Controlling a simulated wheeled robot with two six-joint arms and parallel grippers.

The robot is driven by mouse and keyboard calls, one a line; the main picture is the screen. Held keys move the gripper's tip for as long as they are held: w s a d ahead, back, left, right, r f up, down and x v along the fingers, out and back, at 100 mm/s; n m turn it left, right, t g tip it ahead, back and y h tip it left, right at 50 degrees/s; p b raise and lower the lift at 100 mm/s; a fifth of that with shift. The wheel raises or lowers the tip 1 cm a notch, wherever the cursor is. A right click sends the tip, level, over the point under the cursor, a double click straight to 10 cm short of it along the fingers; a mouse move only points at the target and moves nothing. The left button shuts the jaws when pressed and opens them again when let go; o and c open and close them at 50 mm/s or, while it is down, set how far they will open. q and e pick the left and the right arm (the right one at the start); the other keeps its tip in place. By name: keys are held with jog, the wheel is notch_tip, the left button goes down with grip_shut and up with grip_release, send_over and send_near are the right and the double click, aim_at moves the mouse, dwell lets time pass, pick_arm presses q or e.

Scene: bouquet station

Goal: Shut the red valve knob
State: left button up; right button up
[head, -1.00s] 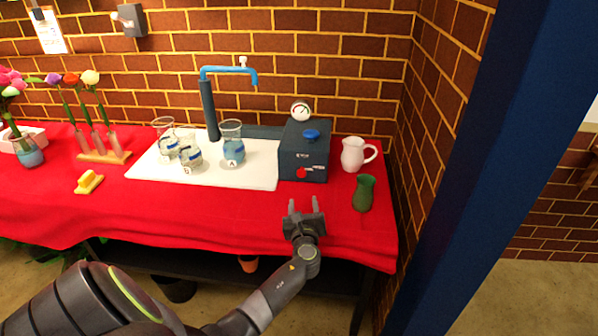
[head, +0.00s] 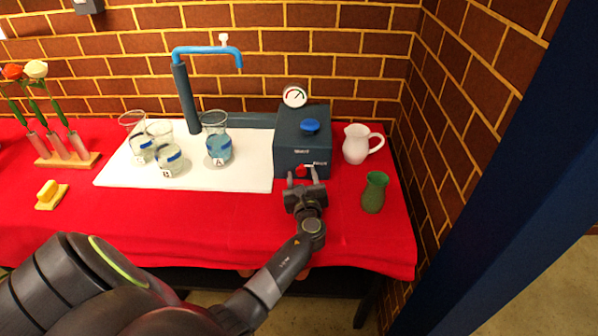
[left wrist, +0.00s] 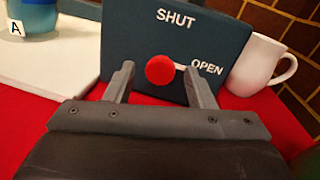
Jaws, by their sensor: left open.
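The red valve knob (head: 301,171) is low on the front of the dark blue box (head: 290,150). It also shows in the left wrist view (left wrist: 160,69), where a white pointer runs from it to the right, toward the word OPEN. The word SHUT stands above it. My left gripper (head: 303,177) is open in front of the box. In the left wrist view its two fingers stand left and right of the knob, with gaps on both sides. How deep the tips reach around the knob I cannot tell. My right gripper is not in view.
A white pitcher (head: 357,146) and a green vase (head: 374,192) stand right of the box. Several glass beakers stand on the white board (head: 245,176) to the left, under a blue tap (head: 205,50). The red cloth (head: 220,215) before the box is clear.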

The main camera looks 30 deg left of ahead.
pick_arm(q)
jog(key=shift+d+r, duration=0.1)
jog(key=c, duration=1)
jog(key=shift+o, duration=0.2)
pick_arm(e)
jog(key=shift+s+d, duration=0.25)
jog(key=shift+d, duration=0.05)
